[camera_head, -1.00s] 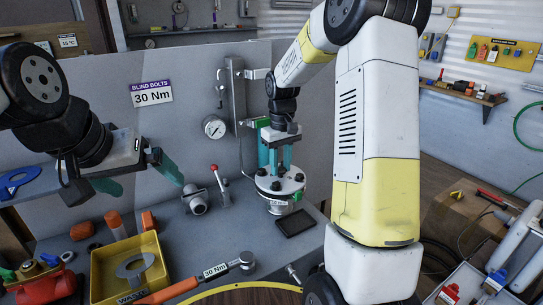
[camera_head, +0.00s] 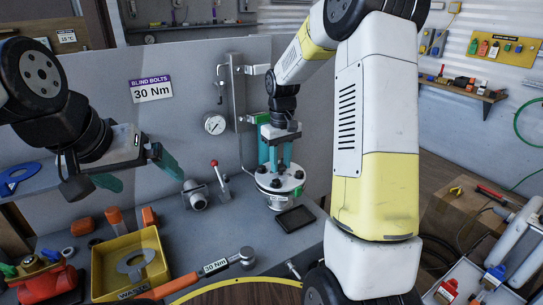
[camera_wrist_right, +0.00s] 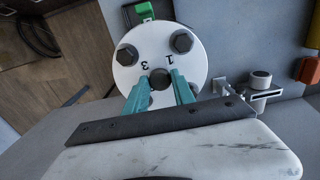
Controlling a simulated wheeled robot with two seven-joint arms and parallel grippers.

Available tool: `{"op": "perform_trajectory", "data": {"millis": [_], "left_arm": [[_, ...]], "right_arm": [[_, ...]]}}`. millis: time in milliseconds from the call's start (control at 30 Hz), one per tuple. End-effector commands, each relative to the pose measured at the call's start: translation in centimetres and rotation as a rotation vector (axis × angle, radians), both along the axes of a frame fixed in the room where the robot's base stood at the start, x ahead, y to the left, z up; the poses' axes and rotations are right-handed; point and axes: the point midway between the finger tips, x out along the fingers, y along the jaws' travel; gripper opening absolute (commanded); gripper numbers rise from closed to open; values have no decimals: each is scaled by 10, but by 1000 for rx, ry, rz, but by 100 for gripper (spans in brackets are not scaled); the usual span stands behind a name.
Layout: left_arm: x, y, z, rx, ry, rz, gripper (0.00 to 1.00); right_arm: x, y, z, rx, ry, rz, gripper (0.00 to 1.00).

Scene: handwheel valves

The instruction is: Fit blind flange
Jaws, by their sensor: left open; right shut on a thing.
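The blind flange (camera_head: 268,183) is a round white disc with dark bolt heads, at the top of an upright pipe stub (camera_head: 278,203) on the bench. In the right wrist view the flange (camera_wrist_right: 199,62) shows its face, the marks 3 and 1, two clear bolt heads and a dark central knob (camera_wrist_right: 159,78). My right gripper (camera_head: 274,165) points down from above, its teal fingers shut on the knob. The fingers partly hide the other bolts. Whether a gap lies under the flange I cannot tell. My left gripper (camera_head: 150,181) is open and empty, above the left bench.
A yellow waste tray (camera_head: 105,284) with a grey ring (camera_head: 135,262) stands front left. A torque wrench (camera_head: 215,267) marked 30 Nm lies in front. A dark tray (camera_head: 295,219) lies beside the stub.

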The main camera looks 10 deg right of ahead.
Motion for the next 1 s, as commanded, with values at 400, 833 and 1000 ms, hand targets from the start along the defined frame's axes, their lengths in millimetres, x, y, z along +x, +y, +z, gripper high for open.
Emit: {"op": "perform_trajectory", "data": {"millis": [400, 833, 1000], "left_arm": [[0, 0, 0, 0, 0, 0, 100], [0, 0, 0, 0, 0, 0, 100], [0, 0, 0, 0, 0, 0, 100]], "right_arm": [[1, 0, -6, 0, -2, 0, 0], [0, 0, -8, -1, -1, 0, 0], [0, 0, -9, 0, -1, 0, 42]]}}
